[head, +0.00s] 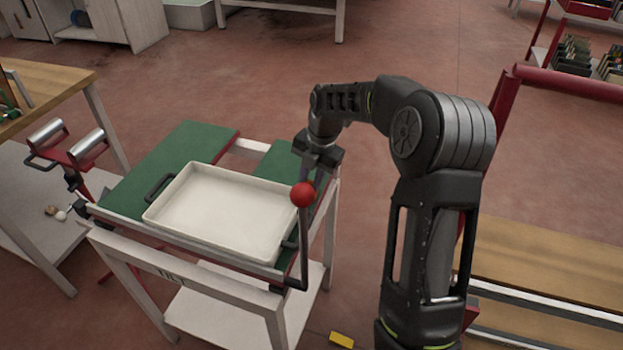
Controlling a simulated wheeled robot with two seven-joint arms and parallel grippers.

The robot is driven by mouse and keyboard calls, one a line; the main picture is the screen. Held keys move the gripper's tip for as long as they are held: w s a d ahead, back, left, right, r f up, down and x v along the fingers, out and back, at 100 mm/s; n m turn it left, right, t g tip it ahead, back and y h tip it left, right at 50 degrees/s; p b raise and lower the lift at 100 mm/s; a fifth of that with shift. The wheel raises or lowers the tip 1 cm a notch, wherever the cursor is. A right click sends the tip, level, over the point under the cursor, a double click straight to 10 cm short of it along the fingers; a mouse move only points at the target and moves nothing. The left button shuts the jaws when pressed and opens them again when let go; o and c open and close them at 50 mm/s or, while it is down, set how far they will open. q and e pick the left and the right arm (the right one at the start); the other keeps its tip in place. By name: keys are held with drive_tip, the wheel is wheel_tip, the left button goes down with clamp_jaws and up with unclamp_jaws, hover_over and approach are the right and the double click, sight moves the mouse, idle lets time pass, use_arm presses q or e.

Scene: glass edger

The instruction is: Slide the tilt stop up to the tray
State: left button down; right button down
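A shallow cream tray (222,210) with dark handles at its ends lies on the green-topped tilt table (180,150). A dark lever (305,245) with a red ball knob (303,194) stands upright at the table's near right corner, beside the tray. I cannot pick out the tilt stop for certain; it may be hidden by my gripper or the lever. My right gripper (319,182) points down over the table's right end, just behind the red knob, and its fingertips are partly covered. I cannot tell whether it is open or holds anything. My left gripper is out of view.
A roller stand (88,148) with metal rollers stands left of the table. A wooden bench (40,85) is at the far left, and another wooden surface (540,260) with red frame posts is at the right. A yellow block (341,340) lies on the floor. Floor behind the table is clear.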

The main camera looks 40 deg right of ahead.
sight(316, 199)
drive_tip(key=c, duration=1.2)
unclamp_jaws()
wheel_tip(316, 199, up, 8)
drive_tip(key=s, duration=0.1)
drive_tip(key=shift+s+d+f, duration=0.15)
drive_tip(key=shift+s+d, duration=0.05)
drive_tip(key=shift+d, duration=0.1)
